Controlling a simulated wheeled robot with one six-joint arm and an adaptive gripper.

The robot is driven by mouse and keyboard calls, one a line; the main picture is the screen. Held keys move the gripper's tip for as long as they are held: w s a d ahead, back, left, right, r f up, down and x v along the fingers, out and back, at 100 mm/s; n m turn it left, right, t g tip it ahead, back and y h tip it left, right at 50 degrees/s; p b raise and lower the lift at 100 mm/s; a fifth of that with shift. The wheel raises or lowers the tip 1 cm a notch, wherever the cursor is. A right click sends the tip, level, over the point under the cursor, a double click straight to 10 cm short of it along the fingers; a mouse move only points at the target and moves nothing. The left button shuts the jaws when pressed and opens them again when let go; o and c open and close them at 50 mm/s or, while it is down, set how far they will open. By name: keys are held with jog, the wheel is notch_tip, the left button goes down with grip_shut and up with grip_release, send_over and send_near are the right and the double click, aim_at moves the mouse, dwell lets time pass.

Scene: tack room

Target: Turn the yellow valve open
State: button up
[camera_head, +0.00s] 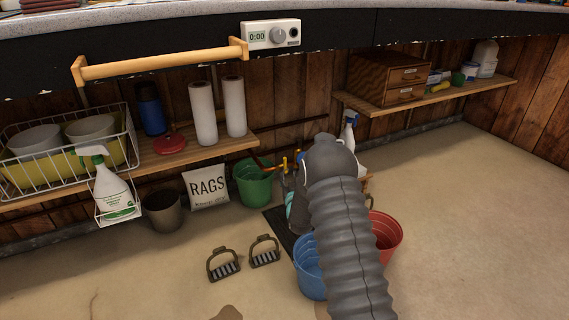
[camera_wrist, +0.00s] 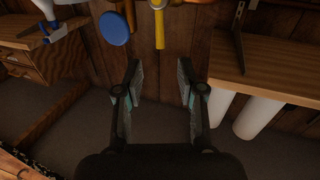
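The yellow valve handle (camera_wrist: 159,24) shows in the wrist view as an upright yellow lever at the top, just beyond and between my fingertips. A small yellow part (camera_head: 284,163) by the wall in the head view appears to be the same valve. A round blue handle (camera_wrist: 115,28) is left of it in the wrist view, beside an orange-brown pipe (camera_wrist: 130,12). My gripper (camera_wrist: 158,72) is open and empty, its fingers apart from the lever. In the head view my arm hides most of my gripper and part of the valve area.
A wooden shelf with white paper rolls (camera_wrist: 256,116) is on the wrist view's right; a spray bottle (camera_wrist: 55,22) is at upper left. In the head view, green (camera_head: 253,186), blue (camera_head: 309,268) and red (camera_head: 387,232) buckets and two stirrups (camera_head: 223,264) stand on the floor.

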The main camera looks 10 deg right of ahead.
aim_at(285, 162)
jog(key=w, duration=1.1)
jog(key=shift+b, duration=0.4)
grip_shut()
